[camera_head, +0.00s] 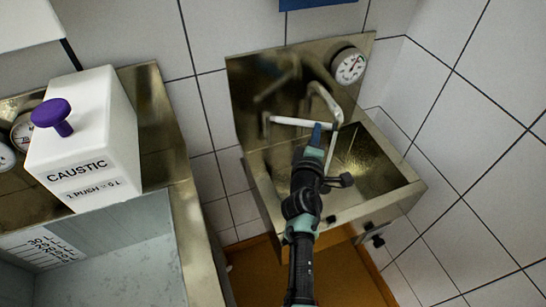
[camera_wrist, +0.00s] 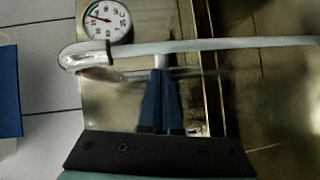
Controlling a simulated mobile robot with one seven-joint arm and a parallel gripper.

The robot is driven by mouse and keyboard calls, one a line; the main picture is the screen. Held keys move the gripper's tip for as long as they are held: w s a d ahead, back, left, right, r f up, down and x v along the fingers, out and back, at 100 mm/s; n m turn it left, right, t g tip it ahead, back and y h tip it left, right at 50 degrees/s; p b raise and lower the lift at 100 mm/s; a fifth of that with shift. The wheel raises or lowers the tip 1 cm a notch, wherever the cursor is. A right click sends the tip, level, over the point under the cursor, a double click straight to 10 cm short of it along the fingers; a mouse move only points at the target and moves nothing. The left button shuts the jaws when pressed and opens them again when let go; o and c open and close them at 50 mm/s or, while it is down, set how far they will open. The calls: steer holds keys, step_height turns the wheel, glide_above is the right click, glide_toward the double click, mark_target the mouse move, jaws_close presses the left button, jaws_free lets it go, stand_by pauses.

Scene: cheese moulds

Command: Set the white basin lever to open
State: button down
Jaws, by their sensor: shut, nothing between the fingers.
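The white lever (camera_head: 290,121) is a long thin bar above the metal basin (camera_head: 405,192), lying roughly level across the picture. Its right end is by the bent metal spout (camera_head: 324,98). My arm hides part of the basin.
A round dial gauge (camera_head: 349,65) is on the metal backplate above the basin; it also shows in the wrist view (camera_wrist: 107,19). At left stand a white caustic dispenser (camera_head: 85,135) with a purple knob and a grey trough (camera_head: 135,265). A tiled wall closes the right side.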

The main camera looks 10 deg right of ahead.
steer(key=b+x, duration=0.1)
steer(key=x, duration=0.2)
steer(key=shift+d, duration=0.25)
steer(key=shift+w+d+r+b, duration=0.1)
steer(key=shift+w+d+b, duration=0.1)
steer(key=shift+w+b, duration=0.3)
steer(key=shift+w+d+r+b, duration=0.1)
steer(key=shift+w+d+b, duration=0.1)
steer(key=shift+w+b, duration=0.25)
steer(key=shift+w, duration=0.1)
steer(key=p+v, duration=0.4)
steer(key=v, duration=0.9)
